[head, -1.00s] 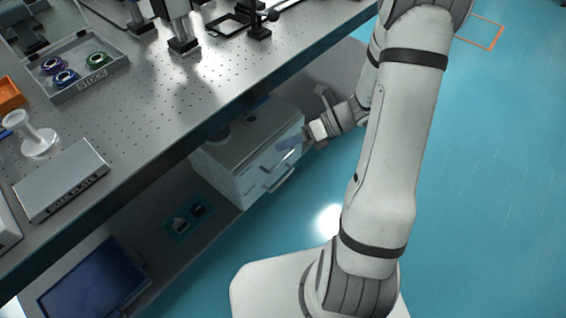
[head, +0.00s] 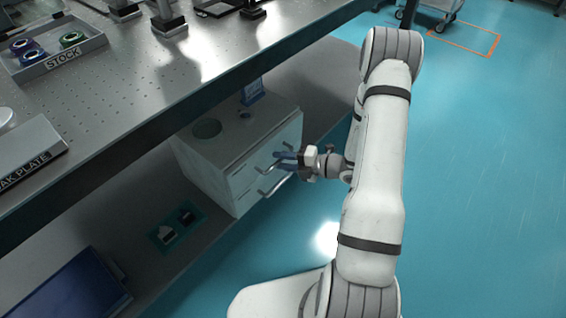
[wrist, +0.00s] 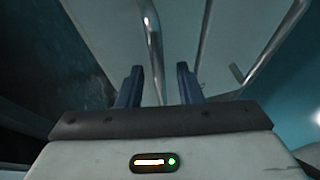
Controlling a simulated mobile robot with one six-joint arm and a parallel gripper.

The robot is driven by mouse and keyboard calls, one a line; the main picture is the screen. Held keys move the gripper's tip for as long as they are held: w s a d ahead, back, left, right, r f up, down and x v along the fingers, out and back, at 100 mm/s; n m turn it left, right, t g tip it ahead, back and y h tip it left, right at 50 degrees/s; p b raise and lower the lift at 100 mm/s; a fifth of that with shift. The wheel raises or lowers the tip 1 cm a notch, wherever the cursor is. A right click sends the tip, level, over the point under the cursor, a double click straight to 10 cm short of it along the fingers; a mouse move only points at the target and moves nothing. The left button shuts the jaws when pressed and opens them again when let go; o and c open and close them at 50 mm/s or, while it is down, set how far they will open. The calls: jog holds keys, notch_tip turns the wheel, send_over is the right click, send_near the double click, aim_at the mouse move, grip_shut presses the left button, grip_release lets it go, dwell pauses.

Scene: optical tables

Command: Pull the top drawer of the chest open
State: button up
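The white chest (head: 210,165) stands on the shelf under the optical table. Its front, with two drawers, faces right, and the top drawer (head: 287,138) looks flush with the chest. The top drawer's bar handle (wrist: 152,45) runs between my gripper's two blue fingers in the wrist view. My gripper (head: 285,161) is at the chest's front by this handle. In the wrist view the fingers (wrist: 158,84) are apart, with gaps beside the bar. The lower bar handle (head: 278,182) is just below; it also shows at the right of the wrist view (wrist: 275,48).
The optical table (head: 200,85) overhangs the chest. A blue item (head: 252,92) and a round dark thing (head: 207,128) are on the chest top. A teal mat (head: 178,226) with small items and a dark blue panel (head: 65,292) lie left.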

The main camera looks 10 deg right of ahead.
jog(key=shift+w+a, duration=0.35)
jog(key=shift+a, duration=0.25)
grip_shut()
